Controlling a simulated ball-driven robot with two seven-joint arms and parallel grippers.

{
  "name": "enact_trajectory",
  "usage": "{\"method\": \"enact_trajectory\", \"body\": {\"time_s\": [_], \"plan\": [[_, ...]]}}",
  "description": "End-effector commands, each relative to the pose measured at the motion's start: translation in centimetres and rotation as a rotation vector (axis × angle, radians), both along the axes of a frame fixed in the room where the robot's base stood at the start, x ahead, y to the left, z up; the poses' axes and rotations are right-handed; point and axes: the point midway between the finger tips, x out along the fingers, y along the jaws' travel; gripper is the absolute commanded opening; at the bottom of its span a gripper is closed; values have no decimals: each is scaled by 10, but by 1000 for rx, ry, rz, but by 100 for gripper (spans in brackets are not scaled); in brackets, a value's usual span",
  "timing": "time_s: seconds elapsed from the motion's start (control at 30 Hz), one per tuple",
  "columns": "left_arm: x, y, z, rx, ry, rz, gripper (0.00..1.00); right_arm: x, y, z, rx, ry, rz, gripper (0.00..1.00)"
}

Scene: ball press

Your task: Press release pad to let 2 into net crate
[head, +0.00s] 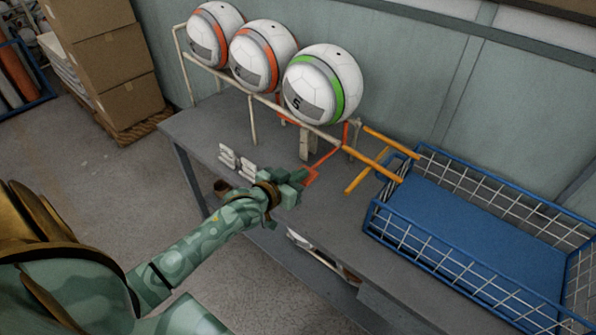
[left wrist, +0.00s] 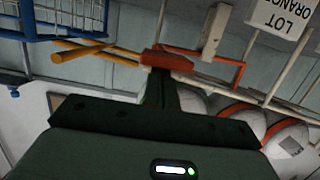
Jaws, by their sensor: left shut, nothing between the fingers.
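Three white balls sit in a row on the pale rack. The front ball (head: 322,84) has a green stripe and a 5; the middle ball (head: 263,56) and the back ball (head: 216,35) have orange stripes. The orange release pad (head: 312,176) is under the rack's low end, and it also shows in the left wrist view (left wrist: 166,60). My left gripper (head: 298,180) is shut and empty, its tips right at the pad; I cannot tell whether they touch. The blue net crate (head: 480,216) is at right, with no ball visible inside. My right gripper is out of view.
Yellow rails (head: 372,153) run from the rack's end toward the crate. Cardboard boxes (head: 105,60) are stacked at back left.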

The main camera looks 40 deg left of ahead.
Motion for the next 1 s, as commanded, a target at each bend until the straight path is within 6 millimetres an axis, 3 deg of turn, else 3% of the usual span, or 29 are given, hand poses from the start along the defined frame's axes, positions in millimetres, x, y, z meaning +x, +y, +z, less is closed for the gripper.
{"method": "enact_trajectory", "body": {"time_s": [0.6,1.0], "plan": [[-1,-4,-40,283,-15,-1,0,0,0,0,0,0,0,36],[-1,-2,-52,383,-23,-1,0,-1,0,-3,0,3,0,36]]}}
